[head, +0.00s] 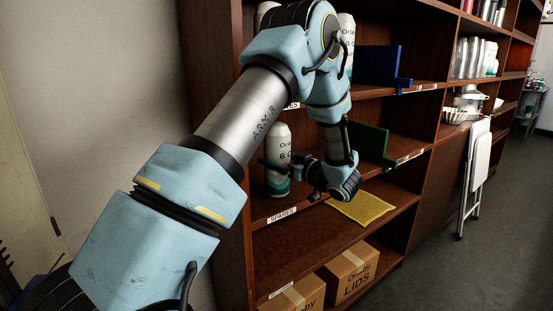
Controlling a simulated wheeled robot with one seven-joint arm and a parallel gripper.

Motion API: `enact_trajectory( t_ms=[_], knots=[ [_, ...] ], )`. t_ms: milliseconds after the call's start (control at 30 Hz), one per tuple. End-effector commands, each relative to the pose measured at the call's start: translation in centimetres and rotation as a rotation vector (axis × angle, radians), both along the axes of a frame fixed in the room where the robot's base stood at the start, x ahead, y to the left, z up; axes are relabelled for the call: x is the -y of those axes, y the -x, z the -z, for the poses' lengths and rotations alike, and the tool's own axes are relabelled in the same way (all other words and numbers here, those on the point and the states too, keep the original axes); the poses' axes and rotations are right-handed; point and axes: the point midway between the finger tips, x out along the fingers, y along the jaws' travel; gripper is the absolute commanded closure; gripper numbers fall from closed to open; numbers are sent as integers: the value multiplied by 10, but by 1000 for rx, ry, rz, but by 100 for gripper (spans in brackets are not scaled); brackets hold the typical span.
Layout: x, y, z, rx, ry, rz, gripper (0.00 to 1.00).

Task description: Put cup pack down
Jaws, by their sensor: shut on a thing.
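The cup pack (279,141) is a white cylinder with teal print and a dark green lower band. It is upright in the left part of the shelf bay labelled SPARES. My gripper (276,165) reaches in from the right and is shut on the pack at its lower half. The pack's base is at or very close to the shelf board (270,208); I cannot tell whether it touches. Part of the jaws is hidden behind the pack and my wrist.
A blue divider (378,64) and similar packs (347,42) are above. Cardboard boxes (349,271) stand below. A folded white stool (476,172) leans at the right.

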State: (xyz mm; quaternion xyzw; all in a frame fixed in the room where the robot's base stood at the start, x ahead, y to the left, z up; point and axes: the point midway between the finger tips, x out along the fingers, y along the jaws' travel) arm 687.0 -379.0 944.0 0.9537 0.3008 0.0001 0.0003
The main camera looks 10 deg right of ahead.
Motion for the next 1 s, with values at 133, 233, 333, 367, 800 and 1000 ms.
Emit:
enact_trajectory(
  t_ms=[133,233,333,367,800,1000],
  knots=[
    [0,0,3,0,0,0,3],
    [0,0,3,0,0,0,0],
    [0,0,3,0,0,0,0],
    [0,0,3,0,0,0,0],
    [34,47,2,0,1,5,0],
    [56,78,2,-1,1,3,0]
  ],
)
